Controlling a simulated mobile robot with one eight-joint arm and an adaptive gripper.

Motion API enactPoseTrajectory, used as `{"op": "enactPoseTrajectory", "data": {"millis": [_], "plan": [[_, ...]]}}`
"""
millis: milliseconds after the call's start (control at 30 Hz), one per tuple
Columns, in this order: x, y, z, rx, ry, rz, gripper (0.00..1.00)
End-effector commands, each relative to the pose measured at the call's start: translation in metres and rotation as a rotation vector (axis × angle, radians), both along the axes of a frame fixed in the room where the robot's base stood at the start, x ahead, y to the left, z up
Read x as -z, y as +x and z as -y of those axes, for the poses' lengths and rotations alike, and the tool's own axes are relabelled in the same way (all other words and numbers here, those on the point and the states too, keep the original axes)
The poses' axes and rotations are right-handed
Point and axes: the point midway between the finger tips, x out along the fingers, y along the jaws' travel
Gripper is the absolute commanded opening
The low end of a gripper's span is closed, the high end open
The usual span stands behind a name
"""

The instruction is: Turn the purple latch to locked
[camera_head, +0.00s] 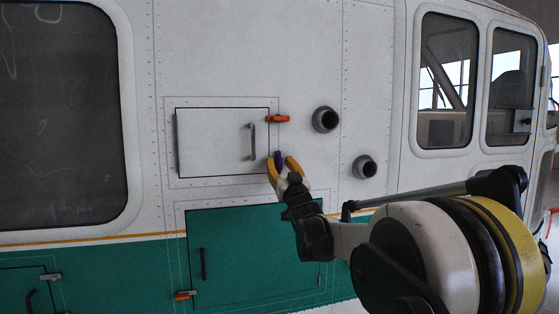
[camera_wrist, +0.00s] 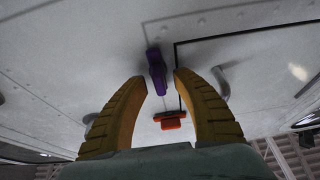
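The purple latch (camera_head: 279,157) is at the lower right corner of the white panel door (camera_head: 215,145) on the helicopter's side. In the wrist view the latch (camera_wrist: 156,72) lies beside the dark door seam and runs roughly along its side edge. My gripper (camera_head: 284,163) has yellow fingers and is at the latch. The fingers (camera_wrist: 161,80) are spread, and the latch's near end shows between the tips with gaps on both sides. I cannot tell whether either finger touches it. The fingers partly hide the latch in the head view.
An orange latch (camera_head: 278,119) is at the door's upper right, above the purple one. A vertical handle (camera_head: 252,141) stands out near the door's right edge. Two round dark ports (camera_head: 325,120) (camera_head: 365,167) protrude to the right. A green door (camera_head: 240,255) is below.

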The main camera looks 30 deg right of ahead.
Motion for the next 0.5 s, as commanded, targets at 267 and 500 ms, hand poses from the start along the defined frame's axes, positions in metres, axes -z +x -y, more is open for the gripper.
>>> {"op": "enactPoseTrajectory", "data": {"millis": [267,500], "plan": [[-0.0012,0.0037,0.0006,0.000,0.000,-0.001,0.34],[-0.0012,0.0034,0.0007,0.000,0.000,-0.001,0.00]]}}
